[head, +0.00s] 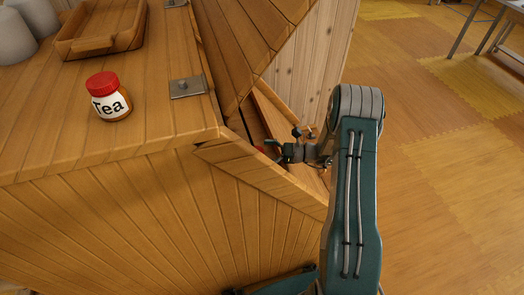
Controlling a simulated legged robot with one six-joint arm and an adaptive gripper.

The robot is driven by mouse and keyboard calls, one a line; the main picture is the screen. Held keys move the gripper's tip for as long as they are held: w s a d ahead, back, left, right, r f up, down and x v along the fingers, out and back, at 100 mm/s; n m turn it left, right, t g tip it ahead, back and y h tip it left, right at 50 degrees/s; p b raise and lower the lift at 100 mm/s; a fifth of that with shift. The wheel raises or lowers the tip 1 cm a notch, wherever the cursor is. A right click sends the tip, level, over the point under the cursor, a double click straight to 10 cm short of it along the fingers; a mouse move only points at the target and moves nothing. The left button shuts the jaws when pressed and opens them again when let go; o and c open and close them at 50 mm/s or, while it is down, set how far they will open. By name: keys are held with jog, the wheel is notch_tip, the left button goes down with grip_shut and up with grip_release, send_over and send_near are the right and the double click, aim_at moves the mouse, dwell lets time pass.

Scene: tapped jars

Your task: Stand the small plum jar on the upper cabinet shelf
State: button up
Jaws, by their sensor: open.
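The wooden cabinet (110,200) fills the left and middle, seen from above, with an opening on its right side. My gripper (272,151) is open and reaches leftward into that opening. A small red patch (261,149) shows just beyond its fingertips; I cannot tell what it belongs to, or whether the gripper touches it. No plum jar can be made out for sure. The upper shelf inside is mostly hidden by the cabinet top and side.
A red-lidded jar labelled Tea (109,101) stands on the cabinet top. Behind it are a wooden tray (97,42) and white canisters (16,38). A slanted wooden panel (310,60) rises close behind my gripper. Open floor (440,180) lies to the right.

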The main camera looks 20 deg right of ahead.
jog(key=shift+s+d+f, duration=0.15)
jog(key=shift+d+f, duration=0.05)
jog(key=shift+d, duration=0.25)
jog(key=shift+s+d+f, duration=0.15)
jog(key=shift+d, duration=0.3)
jog(key=shift+s+d+r, duration=0.1)
jog(key=shift+d+r, duration=0.05)
jog(key=shift+d, duration=0.3)
jog(key=shift+s+d, duration=0.15)
jog(key=shift+d, duration=0.35)
jog(key=v, duration=1.1)
jog(key=shift+d, duration=0.4)
jog(key=shift+s, duration=0.1)
